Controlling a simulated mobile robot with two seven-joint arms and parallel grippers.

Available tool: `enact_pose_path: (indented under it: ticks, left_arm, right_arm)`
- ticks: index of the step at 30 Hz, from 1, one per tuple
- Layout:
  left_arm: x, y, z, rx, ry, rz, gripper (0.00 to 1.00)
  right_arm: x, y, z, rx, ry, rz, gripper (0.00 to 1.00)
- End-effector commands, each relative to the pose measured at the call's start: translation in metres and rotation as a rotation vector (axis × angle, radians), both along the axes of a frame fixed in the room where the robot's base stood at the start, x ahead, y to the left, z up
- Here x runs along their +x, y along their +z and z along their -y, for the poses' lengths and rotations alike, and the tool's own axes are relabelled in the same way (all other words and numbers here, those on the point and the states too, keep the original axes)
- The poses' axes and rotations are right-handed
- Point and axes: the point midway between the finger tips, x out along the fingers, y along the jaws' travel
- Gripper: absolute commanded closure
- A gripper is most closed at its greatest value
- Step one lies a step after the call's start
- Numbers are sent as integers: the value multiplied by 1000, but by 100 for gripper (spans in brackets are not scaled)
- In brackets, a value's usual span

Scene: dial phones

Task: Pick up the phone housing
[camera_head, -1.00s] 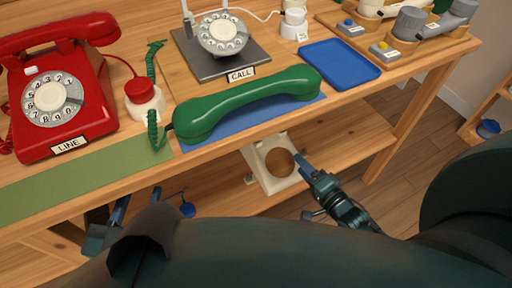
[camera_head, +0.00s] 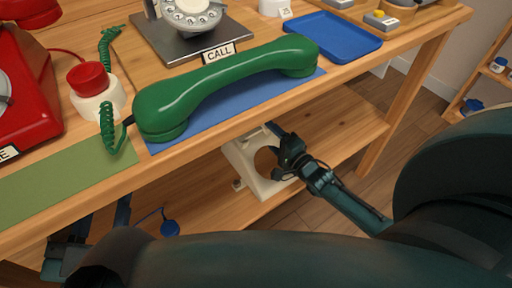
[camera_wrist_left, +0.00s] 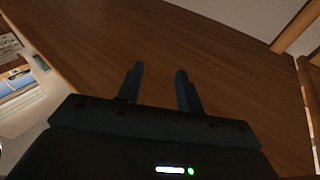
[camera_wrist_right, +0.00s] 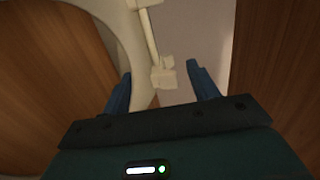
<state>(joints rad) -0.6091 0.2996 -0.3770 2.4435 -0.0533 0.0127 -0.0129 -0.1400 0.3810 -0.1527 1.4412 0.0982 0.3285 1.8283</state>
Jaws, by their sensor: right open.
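In the right wrist view, the housing's curved rim and a thin cream post (camera_wrist_right: 148,38) show ahead of and between the open fingers (camera_wrist_right: 159,74). I see no clear contact. My left gripper shows in the left wrist view (camera_wrist_left: 159,75), open and empty over a brown wooden surface.
A green handset (camera_head: 225,85) lies on a blue mat at the table's front edge. The table edge overhangs the lower shelf (camera_head: 325,145). A red phone (camera_head: 25,95), a red button (camera_head: 90,78), a dial unit (camera_head: 190,15) and a blue tray (camera_head: 335,40) stand on the table.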

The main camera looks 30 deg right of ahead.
Motion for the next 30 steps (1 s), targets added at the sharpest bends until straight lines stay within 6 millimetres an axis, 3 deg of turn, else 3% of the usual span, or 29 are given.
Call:
enact_pose_path:
  ticks: [7,17,30]
  left_arm:
    - [1,-5,1,-23,-11,16,64]
    - [3,14,1,-23,-24,83,64]
    - [3,8,1,-19,-22,66,64]
  right_arm:
    - [37,-2,-7,-1,0,2,41]
    - [43,0,-8,0,0,0,41]
    - [43,0,-8,-1,0,0,77]
